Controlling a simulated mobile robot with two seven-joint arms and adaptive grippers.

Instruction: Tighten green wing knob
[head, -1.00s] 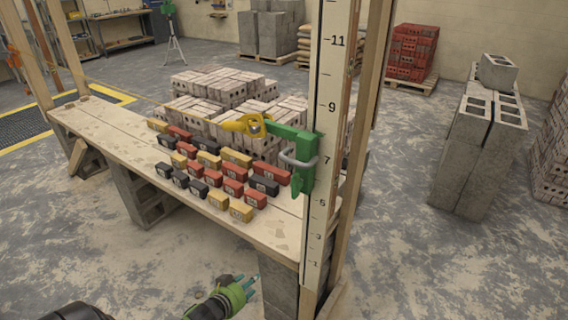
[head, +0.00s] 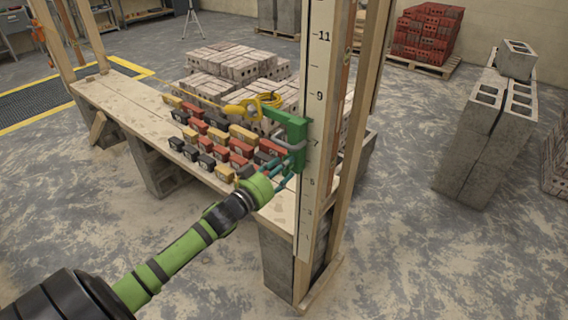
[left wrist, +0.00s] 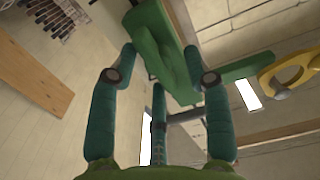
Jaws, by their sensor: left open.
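A green clamp (head: 297,128) is fixed on the white numbered pole, with an arm reaching left and a grey metal loop on its front. My left gripper (head: 284,170) is just below and in front of the clamp, its teal fingers pointing up toward it. In the left wrist view, a broad green part (left wrist: 165,45), which may be the wing knob, lies ahead between the spread fingertips of the gripper (left wrist: 160,60). The fingers are open, and I cannot tell whether any touches it. I cannot clearly separate the knob from the clamp body. My right gripper is not in view.
The numbered pole (head: 318,75) stands at the right end of a wooden plank (head: 105,92). Red, yellow and black blocks (head: 215,140) lie on the plank left of the clamp. A yellow tool (head: 243,109) hangs at the clamp's arm. Grey blocks (head: 470,130) stand right.

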